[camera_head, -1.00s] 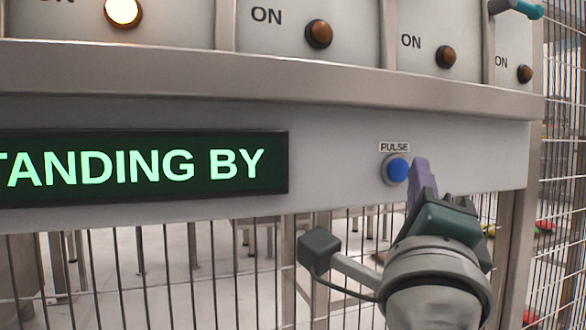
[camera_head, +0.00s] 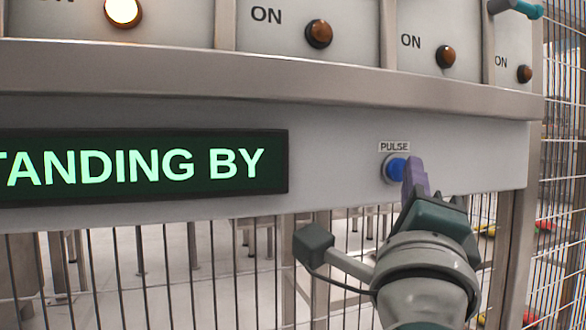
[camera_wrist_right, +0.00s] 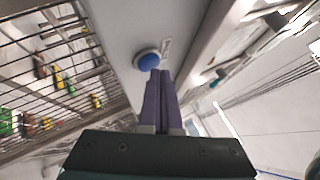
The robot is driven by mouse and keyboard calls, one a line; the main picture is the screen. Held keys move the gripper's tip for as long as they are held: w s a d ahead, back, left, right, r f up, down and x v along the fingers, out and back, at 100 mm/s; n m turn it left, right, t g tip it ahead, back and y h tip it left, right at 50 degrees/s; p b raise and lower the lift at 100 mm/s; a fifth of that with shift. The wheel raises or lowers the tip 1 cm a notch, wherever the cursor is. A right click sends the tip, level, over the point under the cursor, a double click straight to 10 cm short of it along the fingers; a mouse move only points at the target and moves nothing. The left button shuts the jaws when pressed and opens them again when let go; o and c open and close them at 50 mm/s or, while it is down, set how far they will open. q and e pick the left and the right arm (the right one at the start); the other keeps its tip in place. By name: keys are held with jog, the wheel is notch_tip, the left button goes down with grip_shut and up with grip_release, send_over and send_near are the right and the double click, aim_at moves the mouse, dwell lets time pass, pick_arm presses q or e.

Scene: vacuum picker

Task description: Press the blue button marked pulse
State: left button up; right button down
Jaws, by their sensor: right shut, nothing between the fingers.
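The blue button (camera_head: 394,168) sits in a pale ring on the grey panel, under a small label reading PULSE (camera_head: 394,147). My right gripper (camera_head: 413,167) is shut and empty, with its purple fingers pointing at the panel. In the head view the fingertips overlap the button's right side. In the right wrist view the blue button (camera_wrist_right: 149,61) shows just beyond the tips of the shut fingers (camera_wrist_right: 157,75). I cannot tell whether the tips touch it. My left gripper is not in view.
A green-lettered display (camera_head: 140,165) reading "TANDING BY", cut off at the left, is on the same panel. Above a metal ledge (camera_head: 250,75) are several ON lamps, the leftmost lit (camera_head: 123,11). Wire mesh (camera_head: 560,200) stands at the right and below.

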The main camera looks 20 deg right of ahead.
jog(key=shift+w, duration=0.35)
dwell(0.6)
jog(key=shift+s, duration=0.1)
jog(key=shift+s+p, duration=0.3)
jog(key=shift+s, duration=0.4)
jog(key=shift+s+d, duration=0.1)
jog(key=shift+s+d+p, duration=0.15)
jog(key=shift+s+p, duration=0.7)
jog(key=shift+s, duration=1.55)
jog(key=shift+r, duration=0.1)
